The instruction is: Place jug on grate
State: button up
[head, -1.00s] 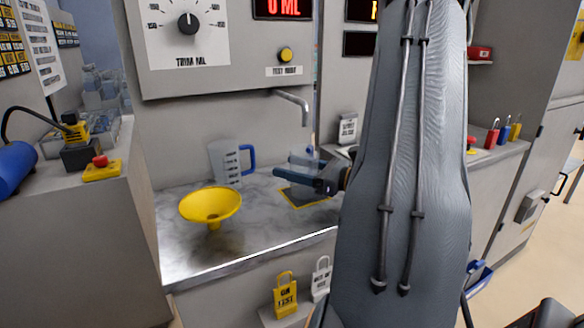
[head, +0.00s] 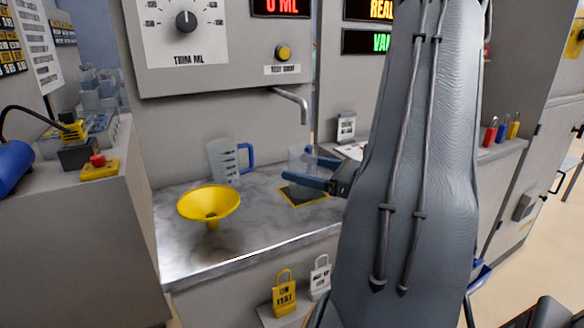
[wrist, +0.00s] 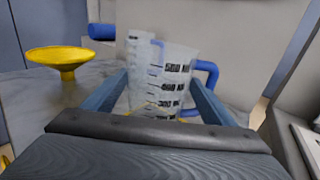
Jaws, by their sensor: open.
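A clear jug (head: 301,158) with black markings stands upright at the grate (head: 307,198), a dark pad with a yellow border on the counter. My front finger hides its base, so I cannot tell exactly how it sits. My gripper (head: 305,171) is open, with blue fingers on either side of this jug. In the wrist view the jug (wrist: 170,85) stands between the spread fingers (wrist: 160,98). A second clear jug (head: 224,162) with a blue handle stands further left against the back wall.
A yellow funnel (head: 209,203) stands on the counter (head: 245,232) to the left. A metal spout (head: 292,100) hangs above the grate area. My arm blocks the view of the right part of the counter.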

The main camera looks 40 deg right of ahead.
jog(key=v, duration=0.8)
jog(key=shift+s, duration=0.1)
dwell(0.3)
